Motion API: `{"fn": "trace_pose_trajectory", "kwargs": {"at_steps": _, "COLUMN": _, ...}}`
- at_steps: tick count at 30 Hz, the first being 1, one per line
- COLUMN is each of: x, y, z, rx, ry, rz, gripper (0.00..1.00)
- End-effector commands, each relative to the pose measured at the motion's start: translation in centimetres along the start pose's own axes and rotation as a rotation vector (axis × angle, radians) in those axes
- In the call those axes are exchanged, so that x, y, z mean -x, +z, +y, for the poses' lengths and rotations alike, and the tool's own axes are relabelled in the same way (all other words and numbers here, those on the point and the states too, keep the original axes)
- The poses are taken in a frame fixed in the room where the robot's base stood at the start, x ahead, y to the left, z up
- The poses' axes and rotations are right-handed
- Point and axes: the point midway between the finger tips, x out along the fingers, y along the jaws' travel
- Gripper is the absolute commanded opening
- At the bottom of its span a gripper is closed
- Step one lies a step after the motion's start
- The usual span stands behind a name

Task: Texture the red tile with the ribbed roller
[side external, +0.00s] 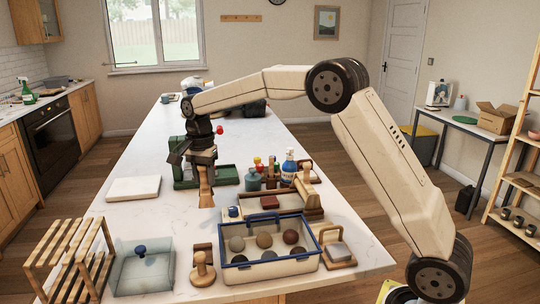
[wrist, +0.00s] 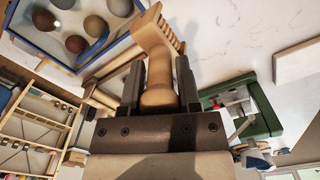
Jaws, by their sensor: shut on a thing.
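My gripper (side external: 203,158) is shut on a pale wooden tool with a ribbed end, which looks like the ribbed roller (side external: 206,188). The tool hangs below my gripper over the white table, left of the blue-rimmed bin. In the wrist view, the fingers of my gripper (wrist: 159,82) flank the handle of the ribbed roller (wrist: 153,42), with the ribs at its far end. A small red-brown block, likely the red tile (side external: 269,202), lies behind the bin, to the right of my gripper and apart from the tool. I cannot tell how high the tool is.
The blue-rimmed bin (side external: 268,272) holds several clay balls. A green tool stand (side external: 222,175), a spray bottle (side external: 289,168) and a white slab (side external: 134,188) stand around. A wooden rack (side external: 72,255) and a clear box (side external: 143,270) are at front left. The table centre-left is clear.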

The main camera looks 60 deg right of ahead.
Motion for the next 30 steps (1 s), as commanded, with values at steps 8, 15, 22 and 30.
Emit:
{"fn": "trace_pose_trajectory", "kwargs": {"at_steps": 8, "x": -1.0, "y": 4.5, "z": -0.7, "rx": -0.001, "ry": 0.004, "rz": -0.001, "gripper": 0.0}}
{"fn": "trace_pose_trajectory", "kwargs": {"at_steps": 15, "x": -4.9, "y": 4.4, "z": -0.7, "rx": -0.001, "ry": 0.002, "rz": -0.001, "gripper": 0.0}}
{"fn": "trace_pose_trajectory", "kwargs": {"at_steps": 22, "x": -7.0, "y": 4.3, "z": -0.8, "rx": -0.001, "ry": 0.0, "rz": 0.0, "gripper": 0.0}}
{"fn": "trace_pose_trajectory", "kwargs": {"at_steps": 30, "x": -7.2, "y": 4.3, "z": -0.8, "rx": -0.001, "ry": 0.0, "rz": 0.0, "gripper": 0.0}}
